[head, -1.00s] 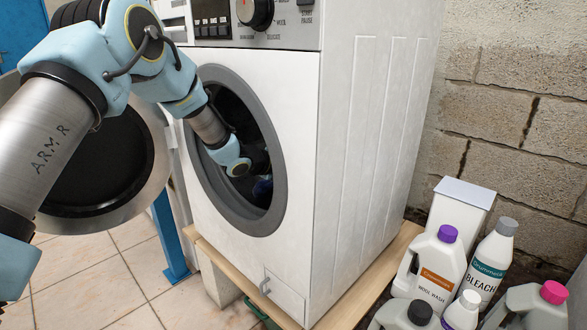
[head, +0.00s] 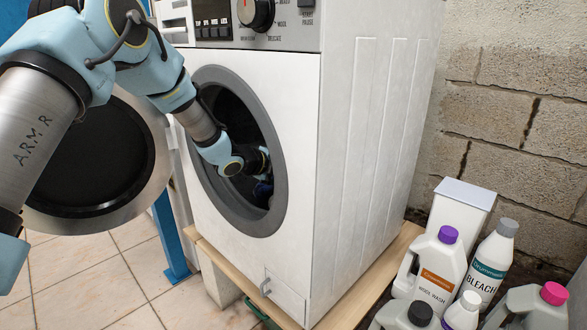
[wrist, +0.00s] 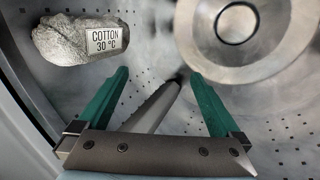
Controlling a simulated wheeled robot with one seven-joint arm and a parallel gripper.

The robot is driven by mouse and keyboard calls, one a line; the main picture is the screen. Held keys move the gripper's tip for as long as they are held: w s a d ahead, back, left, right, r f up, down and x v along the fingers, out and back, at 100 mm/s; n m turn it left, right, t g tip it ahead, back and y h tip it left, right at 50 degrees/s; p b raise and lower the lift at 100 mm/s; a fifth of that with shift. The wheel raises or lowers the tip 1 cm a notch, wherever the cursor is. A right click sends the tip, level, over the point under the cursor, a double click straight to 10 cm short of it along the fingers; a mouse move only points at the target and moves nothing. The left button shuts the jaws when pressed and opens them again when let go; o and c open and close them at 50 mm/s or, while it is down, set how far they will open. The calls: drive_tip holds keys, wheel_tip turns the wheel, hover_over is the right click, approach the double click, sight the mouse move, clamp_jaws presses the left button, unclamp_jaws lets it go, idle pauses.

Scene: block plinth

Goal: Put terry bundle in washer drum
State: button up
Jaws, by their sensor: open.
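The terry bundle (wrist: 72,40) is a grey, fluffy roll with a "COTTON 30 °C" label, at the upper left of the wrist view. It is inside the washer drum (wrist: 155,35), whose perforated metal wall surrounds it. My gripper's (wrist: 158,74) two teal fingers are spread with nothing between them; the bundle is beyond and left of the left finger, apart from it. In the head view my arm reaches through the round opening of the washer (head: 350,180), and the gripper is mostly hidden in the dark interior. The bundle cannot be made out there.
The round door (head: 95,165) stands open at the left, close to my arm. The grey opening rim (head: 277,160) surrounds my wrist. Several detergent bottles (head: 440,272) stand at the lower right. In the drum, a raised rib and a round metal hub (wrist: 236,24) lie ahead.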

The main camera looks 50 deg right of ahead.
drive_tip(key=v, duration=0.4)
drive_tip(key=shift+a+r+p, duration=0.1)
drive_tip(key=shift+a+p, duration=0.1)
drive_tip(key=shift+p, duration=0.15)
drive_tip(key=w+a+p, duration=0.1)
drive_tip(key=a+p, duration=0.1)
drive_tip(key=a, duration=2)
drive_tip(key=shift+w, duration=0.15)
